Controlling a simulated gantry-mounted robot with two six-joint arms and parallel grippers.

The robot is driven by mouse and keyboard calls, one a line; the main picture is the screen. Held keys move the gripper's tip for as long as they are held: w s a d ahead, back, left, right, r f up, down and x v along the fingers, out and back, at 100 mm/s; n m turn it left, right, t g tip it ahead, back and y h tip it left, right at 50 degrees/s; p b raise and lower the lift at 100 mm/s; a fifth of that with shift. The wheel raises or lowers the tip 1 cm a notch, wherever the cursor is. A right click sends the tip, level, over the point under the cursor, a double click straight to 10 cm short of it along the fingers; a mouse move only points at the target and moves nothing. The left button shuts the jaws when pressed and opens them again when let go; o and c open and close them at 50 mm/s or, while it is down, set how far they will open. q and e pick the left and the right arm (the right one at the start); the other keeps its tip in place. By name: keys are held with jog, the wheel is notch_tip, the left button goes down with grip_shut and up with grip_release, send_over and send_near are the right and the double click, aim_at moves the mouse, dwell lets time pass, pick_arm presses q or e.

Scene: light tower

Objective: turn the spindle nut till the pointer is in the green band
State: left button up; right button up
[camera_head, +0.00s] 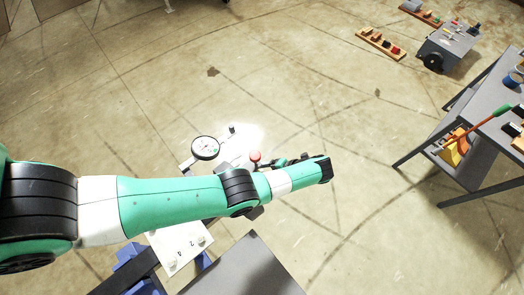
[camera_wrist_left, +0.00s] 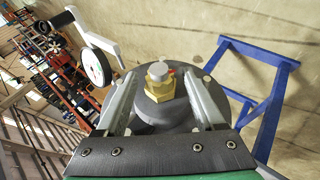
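A brass hex nut (camera_wrist_left: 160,88) with a grey rounded spindle end sits on a dark round body in the left wrist view. My left gripper (camera_wrist_left: 160,76) is open, with one finger on each side of the nut and visible gaps between. A round white-faced gauge (camera_head: 205,147) with a green patch stands left of a red knob (camera_head: 255,155) in the head view. The pointer is too small to read there. A round dial also shows obliquely in the wrist view (camera_wrist_left: 97,67). My left arm covers part of the device in the head view. My right gripper is not in view.
A white plate (camera_head: 180,246) and blue supports (camera_head: 133,268) lie below my arm. A blue frame (camera_wrist_left: 268,100) stands right of the nut. A grey table (camera_head: 490,110) with tools is at the right. The concrete floor between is clear.

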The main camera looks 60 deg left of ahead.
pick_arm(q)
grip_shut()
jog(key=shift+r+p, duration=0.15)
jog(key=shift+p, duration=0.15)
jog(key=h+p, duration=0.1)
jog(key=p, duration=0.1)
jog(key=h+p, duration=0.1)
jog(key=p, duration=0.1)
jog(key=shift+a+r, duration=0.15)
jog(key=shift+r, duration=0.15)
jog(key=shift+f+m+t, duration=0.15)
jog(key=shift+m+t, duration=0.15)
jog(key=shift+f+h, duration=0.2)
jog(key=shift+h, duration=0.1)
jog(key=shift+o, duration=1.3)
grip_release()
jog(key=v, duration=1.1)
jog(key=shift+r, duration=0.25)
